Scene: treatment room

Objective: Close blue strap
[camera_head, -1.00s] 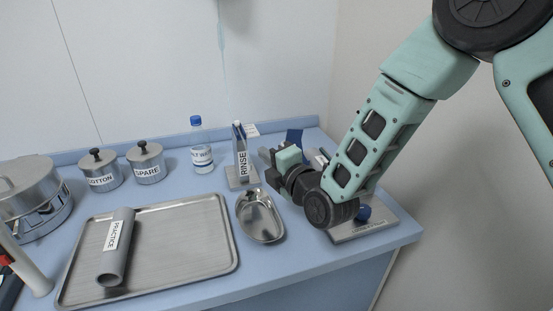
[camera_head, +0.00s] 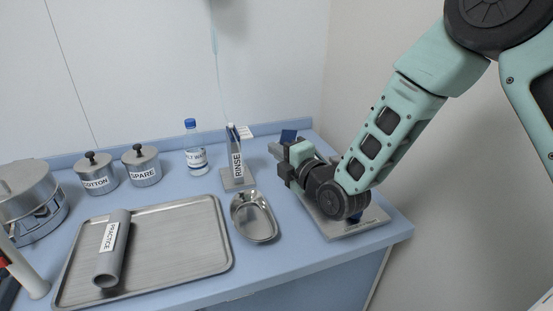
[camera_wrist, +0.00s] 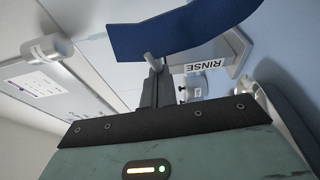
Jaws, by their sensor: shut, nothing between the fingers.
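The blue strap (camera_head: 288,136) stands up as a small dark blue flap behind my gripper in the head view. In the wrist view the strap (camera_wrist: 180,36) is a broad curved blue band across the top, with one end free at the left. My gripper (camera_head: 276,160) is shut and empty. In the wrist view its fingertips (camera_wrist: 153,62) are just by the lower edge of the strap; I cannot tell whether they touch it. The strap's base, a grey board (camera_head: 348,228), is largely hidden under my arm.
The RINSE stand (camera_head: 237,165) is close left of my gripper. A metal kidney dish (camera_head: 254,218) lies in front of it. A bottle (camera_head: 194,150), two lidded pots and a metal tray (camera_head: 175,265) with a grey PRACTICE tube are further left. The wall is behind.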

